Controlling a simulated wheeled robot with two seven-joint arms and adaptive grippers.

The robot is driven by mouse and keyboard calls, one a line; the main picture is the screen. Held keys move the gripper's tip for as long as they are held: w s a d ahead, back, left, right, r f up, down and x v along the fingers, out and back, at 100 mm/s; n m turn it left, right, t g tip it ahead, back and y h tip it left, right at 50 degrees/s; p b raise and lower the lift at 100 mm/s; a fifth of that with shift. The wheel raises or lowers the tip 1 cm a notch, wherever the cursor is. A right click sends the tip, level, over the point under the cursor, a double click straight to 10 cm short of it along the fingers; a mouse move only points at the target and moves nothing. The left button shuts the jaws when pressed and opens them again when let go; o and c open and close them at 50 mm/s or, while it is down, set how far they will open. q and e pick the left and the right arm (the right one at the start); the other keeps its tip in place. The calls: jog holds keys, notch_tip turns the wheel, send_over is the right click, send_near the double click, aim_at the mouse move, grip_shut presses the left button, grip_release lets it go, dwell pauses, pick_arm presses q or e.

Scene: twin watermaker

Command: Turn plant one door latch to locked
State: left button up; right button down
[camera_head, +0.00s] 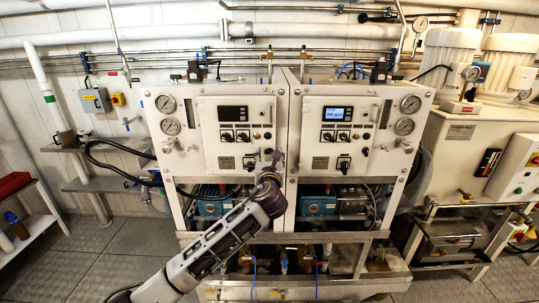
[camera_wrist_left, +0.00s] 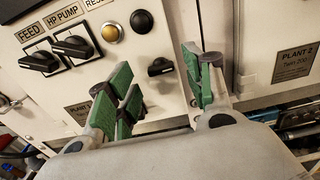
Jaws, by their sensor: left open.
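The plant one door latch (camera_wrist_left: 160,67) is a small black handle on the pale panel in the left wrist view. Its handle lies roughly along the panel's horizontal; I cannot tell if that is locked. My left gripper (camera_wrist_left: 158,75) is open, with its green-padded fingers apart on the left and right of the latch. I see no clear contact with it. In the head view my left gripper (camera_head: 268,160) is at the right edge of the left plant's panel (camera_head: 205,135) and hides the latch there. My right gripper is not in view.
Nearby in the left wrist view are the FEED knob (camera_wrist_left: 40,62), HP PUMP knob (camera_wrist_left: 72,46), a yellow button (camera_wrist_left: 111,33) and a black round fitting (camera_wrist_left: 141,21). The PLANT 2 label (camera_wrist_left: 295,62) is on the neighbouring panel. Floor at front left (camera_head: 90,260) is clear.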

pick_arm(q)
jog(key=shift+w, duration=1)
jog(key=c, duration=1)
